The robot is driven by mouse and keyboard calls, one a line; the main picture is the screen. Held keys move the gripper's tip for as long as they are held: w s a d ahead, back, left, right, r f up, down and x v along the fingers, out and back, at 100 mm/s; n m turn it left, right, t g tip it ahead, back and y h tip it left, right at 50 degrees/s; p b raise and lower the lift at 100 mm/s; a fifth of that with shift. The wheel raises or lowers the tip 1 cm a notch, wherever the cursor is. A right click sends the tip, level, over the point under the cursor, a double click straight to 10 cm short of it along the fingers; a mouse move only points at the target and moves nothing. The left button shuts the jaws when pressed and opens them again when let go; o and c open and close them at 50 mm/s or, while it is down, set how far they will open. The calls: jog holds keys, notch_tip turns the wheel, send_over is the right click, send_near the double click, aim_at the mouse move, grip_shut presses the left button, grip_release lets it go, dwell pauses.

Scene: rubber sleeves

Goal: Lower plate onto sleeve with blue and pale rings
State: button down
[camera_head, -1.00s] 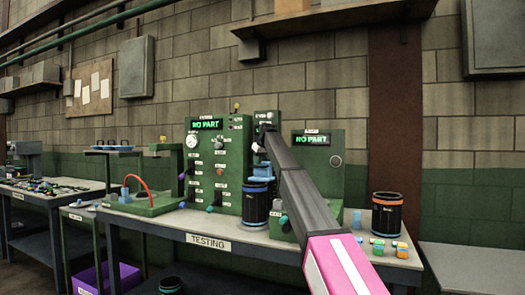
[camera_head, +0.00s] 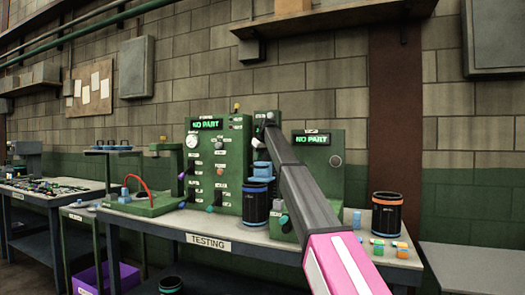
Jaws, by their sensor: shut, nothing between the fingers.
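My gripper (camera_head: 261,142) is shut and empty, small and dark at the far end of my arm. It is in front of the green post between the two test panels. Just below it is a blue piece (camera_head: 262,168), above and behind a black bin with a blue rim (camera_head: 257,202). I cannot tell if this piece is the plate, the sleeve or part of the fixture. No pale ring can be made out. My arm and the bin hide much of the green fixture (camera_head: 284,229).
A black bin with an orange rim (camera_head: 387,213) stands on the bench's right side. Small coloured sleeves (camera_head: 378,246) lie in front of it, and a light blue one (camera_head: 357,219) stands to their left. A green fixture with a red hose (camera_head: 136,182) is at the left.

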jog(key=shift+r, duration=2.75)
